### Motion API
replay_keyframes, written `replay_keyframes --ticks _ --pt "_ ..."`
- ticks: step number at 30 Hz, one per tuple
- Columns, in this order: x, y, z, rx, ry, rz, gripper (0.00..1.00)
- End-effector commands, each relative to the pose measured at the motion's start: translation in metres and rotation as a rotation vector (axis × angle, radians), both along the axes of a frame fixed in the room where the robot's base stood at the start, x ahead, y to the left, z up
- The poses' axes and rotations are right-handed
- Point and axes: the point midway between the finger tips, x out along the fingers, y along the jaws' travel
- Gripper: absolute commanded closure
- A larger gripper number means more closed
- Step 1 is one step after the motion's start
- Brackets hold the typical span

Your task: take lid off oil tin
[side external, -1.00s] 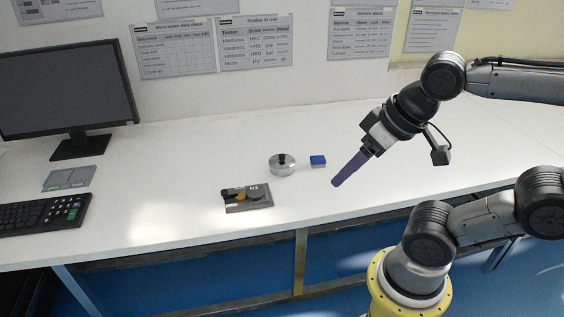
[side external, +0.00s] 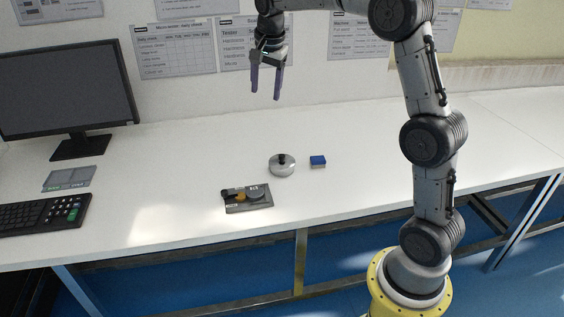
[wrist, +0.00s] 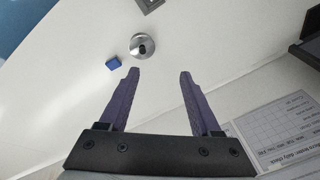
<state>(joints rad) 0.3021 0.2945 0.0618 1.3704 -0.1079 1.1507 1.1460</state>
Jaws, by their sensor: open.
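The oil tin (side external: 281,168) is a round, shiny metal tin standing on the white bench. Its lid (side external: 282,159) is on top and has a black knob. In the wrist view the tin (wrist: 135,50) shows from above, beyond my fingertips, with the dark knob (wrist: 143,48) near its middle. My gripper (side external: 265,97) is open and empty, with purple fingers pointing down. It is high above the bench, toward the back wall and apart from the tin. In the wrist view the gripper (wrist: 157,72) has a wide gap between its fingers.
A small blue block (side external: 318,161) lies just right of the tin. A grey device (side external: 247,198) with a dark and orange part sits in front-left of it. A monitor (side external: 66,90), keyboard (side external: 45,213) and grey pad (side external: 69,179) are at left. The bench's right side is clear.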

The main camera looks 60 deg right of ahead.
Motion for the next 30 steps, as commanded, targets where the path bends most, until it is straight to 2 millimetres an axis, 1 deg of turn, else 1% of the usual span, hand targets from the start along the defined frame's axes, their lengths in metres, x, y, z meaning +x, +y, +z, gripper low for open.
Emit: replay_keyframes --ticks 1,3,5,6,9,12,15,17,24,27,30 --pt "0.012 -0.018 -0.021 0.01 0.029 -0.038 0.36" --pt "0.023 -0.039 -0.047 0.019 0.062 -0.078 0.36" --pt "0.029 -0.054 -0.069 0.027 0.092 -0.099 0.36" --pt "0.032 -0.064 -0.084 0.033 0.11 -0.112 0.36" --pt "0.031 -0.08 -0.115 0.051 0.155 -0.138 0.36" --pt "0.026 -0.088 -0.137 0.065 0.191 -0.155 0.36" --pt "0.022 -0.095 -0.148 0.072 0.203 -0.167 0.36" --pt "0.021 -0.096 -0.154 0.072 0.203 -0.168 0.36" --pt "0.021 -0.101 -0.199 0.072 0.205 -0.166 0.36" --pt "0.021 -0.103 -0.214 0.072 0.204 -0.166 0.36" --pt "0.022 -0.104 -0.223 0.071 0.201 -0.166 0.36"
